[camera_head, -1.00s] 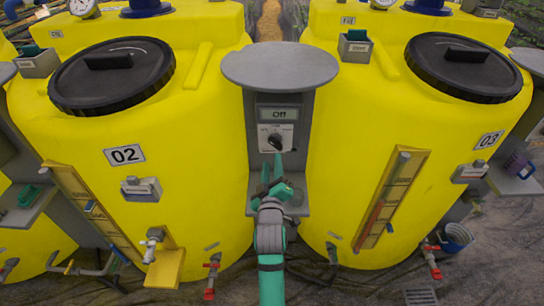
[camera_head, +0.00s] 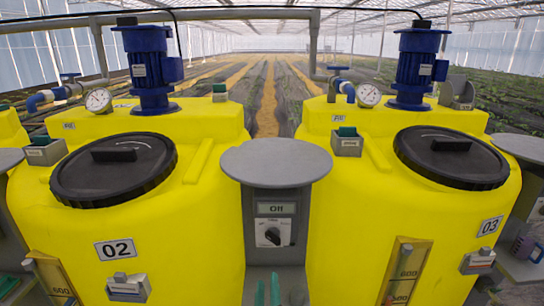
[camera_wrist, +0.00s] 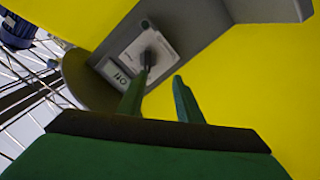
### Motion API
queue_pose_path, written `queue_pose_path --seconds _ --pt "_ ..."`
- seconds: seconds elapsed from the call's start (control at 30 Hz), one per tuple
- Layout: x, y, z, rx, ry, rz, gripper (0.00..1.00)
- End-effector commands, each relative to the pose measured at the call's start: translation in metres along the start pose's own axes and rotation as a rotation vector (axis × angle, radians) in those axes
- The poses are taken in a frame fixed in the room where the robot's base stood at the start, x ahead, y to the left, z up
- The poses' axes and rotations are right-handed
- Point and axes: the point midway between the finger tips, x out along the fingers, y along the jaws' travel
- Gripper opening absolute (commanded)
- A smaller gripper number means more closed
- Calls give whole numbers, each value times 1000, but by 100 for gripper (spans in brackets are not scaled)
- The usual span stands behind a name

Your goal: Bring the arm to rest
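My gripper (camera_head: 267,290) shows at the bottom edge of the head view, as two green fingertips below the control box. In the wrist view my gripper (camera_wrist: 162,77) has its two fingers apart with nothing between them. It is open and empty. The grey control box (camera_head: 275,205) stands between two yellow tanks. It has a display reading "Off" (camera_head: 276,209) and a black rotary knob (camera_head: 272,236). The knob also shows in the wrist view (camera_wrist: 149,60), beyond the left fingertip; the fingers look clear of it. The rest of my arm is out of the head view.
Yellow tank 02 (camera_head: 195,235) and tank 03 (camera_head: 345,220) flank the control box closely. A round grey top (camera_head: 276,162) overhangs the box. A shelf with a mug (camera_head: 525,245) is at the far right. Blue motors (camera_head: 150,65) stand behind.

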Motion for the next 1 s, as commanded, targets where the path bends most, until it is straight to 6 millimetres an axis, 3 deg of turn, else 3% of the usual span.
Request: queue_pose_path --seconds 0.03,0.2,0.5,0.77,1.0 --pt "-17 -14 12 32 -11 -11 32" --pt "-72 -44 40 144 -33 -25 32" --pt "-176 -79 75 322 -77 -40 32" --pt "-267 -90 93 454 -121 -49 32" --pt "-347 -85 97 560 -159 -57 32"
